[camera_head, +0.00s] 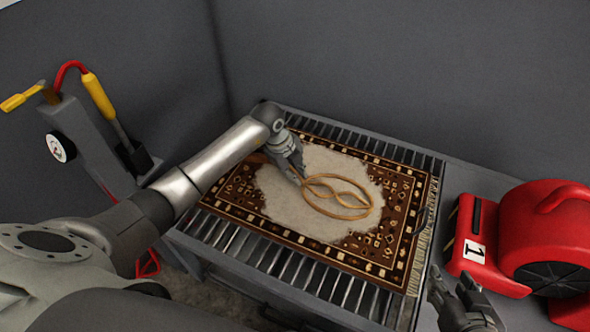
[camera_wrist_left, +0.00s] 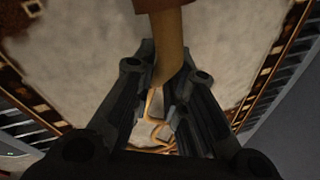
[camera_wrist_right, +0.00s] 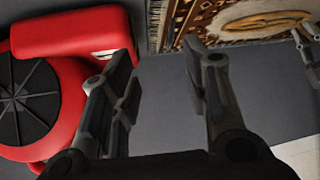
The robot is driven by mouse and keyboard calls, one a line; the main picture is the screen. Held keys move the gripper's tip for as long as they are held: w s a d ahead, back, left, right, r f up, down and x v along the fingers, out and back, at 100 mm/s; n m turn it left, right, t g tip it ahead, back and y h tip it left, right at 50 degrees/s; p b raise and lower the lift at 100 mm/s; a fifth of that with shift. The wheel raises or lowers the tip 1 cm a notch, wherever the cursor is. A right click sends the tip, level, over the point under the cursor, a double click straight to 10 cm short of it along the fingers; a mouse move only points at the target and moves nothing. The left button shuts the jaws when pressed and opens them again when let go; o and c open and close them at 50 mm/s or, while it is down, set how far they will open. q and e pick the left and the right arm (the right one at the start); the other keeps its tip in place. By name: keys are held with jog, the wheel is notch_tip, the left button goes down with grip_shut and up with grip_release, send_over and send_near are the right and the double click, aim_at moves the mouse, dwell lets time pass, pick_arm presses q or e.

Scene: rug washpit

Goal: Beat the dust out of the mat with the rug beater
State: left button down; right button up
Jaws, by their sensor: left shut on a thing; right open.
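The mat (camera_head: 400,215) lies flat on a slatted metal rack, brown and patterned with a fringe on its right side. A large pale dust patch (camera_head: 285,205) covers its middle; it also shows in the left wrist view (camera_wrist_left: 75,50). The rug beater (camera_head: 371,207) has a tan looped head, which appears over the dust patch; whether it touches the mat I cannot tell. My left gripper (camera_head: 297,172) is shut on the beater's wooden handle (camera_wrist_left: 170,40). My right gripper (camera_head: 468,305) is open and empty, off the mat's near right corner.
A red blower (camera_head: 545,240) marked 1 stands right of the rack (camera_head: 255,250). A grey stand (camera_head: 90,140) with a yellow-handled tool and a gauge is at the left. Grey walls close the back and left sides.

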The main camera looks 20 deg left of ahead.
pick_arm(q)
jog(key=shift+f, duration=0.5)
jog(key=shift+r, duration=0.2)
jog(key=shift+r+p, duration=0.9)
jog(key=shift+p, duration=0.1)
jog(key=shift+r+p, duration=0.9)
jog(key=shift+p, duration=0.05)
jog(key=shift+r, duration=0.1)
pick_arm(e)
jog(key=s+d+f+g, duration=0.2)
jog(key=s+g, duration=0.1)
jog(key=s, duration=0.2)
jog(key=s+d+f+g+h, duration=0.1)
jog(key=s+g, duration=0.2)
jog(key=s, duration=0.3)
jog(key=shift+s+d+f+g+h, duration=0.3)
jog(key=shift+d+f, duration=0.1)
